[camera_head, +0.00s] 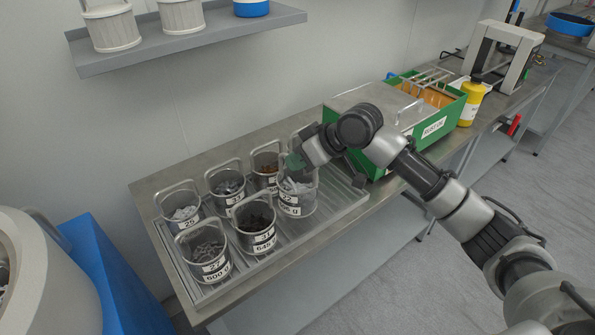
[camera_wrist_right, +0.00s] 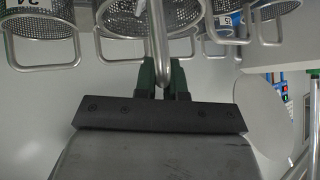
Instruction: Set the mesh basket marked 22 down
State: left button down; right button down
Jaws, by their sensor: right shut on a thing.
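The mesh basket marked 22 (camera_head: 297,205) holds pale grey pieces and looks upright, at the right end of a group of similar baskets. My right gripper (camera_head: 297,160) is shut on its wire handle, above the basket. In the right wrist view the handle (camera_wrist_right: 158,45) passes between the two green-tipped fingers (camera_wrist_right: 162,78). The basket is over the ridged metal tray (camera_head: 340,193); I cannot tell whether its bottom touches the tray. My left gripper is not in view.
A green box (camera_head: 432,127) stands to the right behind my arm. A strip of tray right of basket 22 is bare.

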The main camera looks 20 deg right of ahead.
aim_at(281, 181)
jog(key=shift+f, duration=1.9)
jog(key=c, duration=1.2)
grip_release()
jog(key=shift+f, duration=0.15)
jog(key=v, duration=1.2)
